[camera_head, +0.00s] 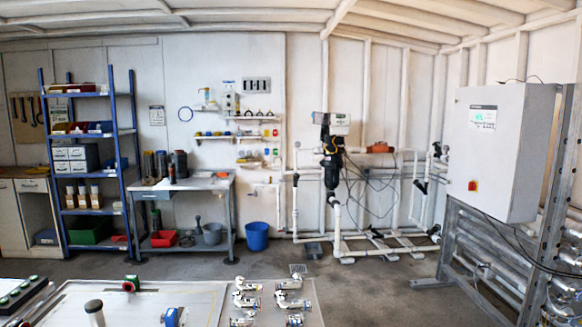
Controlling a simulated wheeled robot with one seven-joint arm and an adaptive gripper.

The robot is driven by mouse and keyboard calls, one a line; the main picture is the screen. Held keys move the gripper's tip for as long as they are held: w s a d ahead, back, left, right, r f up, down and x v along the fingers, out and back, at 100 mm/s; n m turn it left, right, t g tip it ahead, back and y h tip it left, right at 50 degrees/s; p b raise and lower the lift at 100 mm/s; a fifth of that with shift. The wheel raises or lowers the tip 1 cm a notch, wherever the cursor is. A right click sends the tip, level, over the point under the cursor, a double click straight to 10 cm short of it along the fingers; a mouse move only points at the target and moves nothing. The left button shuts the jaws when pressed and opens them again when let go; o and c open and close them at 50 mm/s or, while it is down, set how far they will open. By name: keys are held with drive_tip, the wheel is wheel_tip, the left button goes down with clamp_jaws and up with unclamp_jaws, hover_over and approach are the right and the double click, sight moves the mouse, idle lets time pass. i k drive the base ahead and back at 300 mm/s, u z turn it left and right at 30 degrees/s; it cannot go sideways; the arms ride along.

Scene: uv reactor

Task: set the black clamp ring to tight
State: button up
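I cannot make out the black clamp ring for certain at this distance. A black upright pump-like unit (331,160) with a grey box on top (331,120) is mounted on white pipework (337,225) at the back wall. Dark fittings sit along the white pipes, too small to tell apart. A grey control cabinet (503,150) with a red switch stands at the right, above a metal frame with shiny horizontal pipes (487,262). My gripper is not in view.
A workbench (182,184), blue shelving (133,130) and a blue bucket (257,236) stand behind. Floor (385,285) is clear right of the table.

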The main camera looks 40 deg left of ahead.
sight(329, 165)
drive_tip(key=u, duration=0.1)
drive_tip(key=i, duration=3.4)
drive_tip(key=u, duration=1.95)
drive_tip(key=i, duration=1.6)
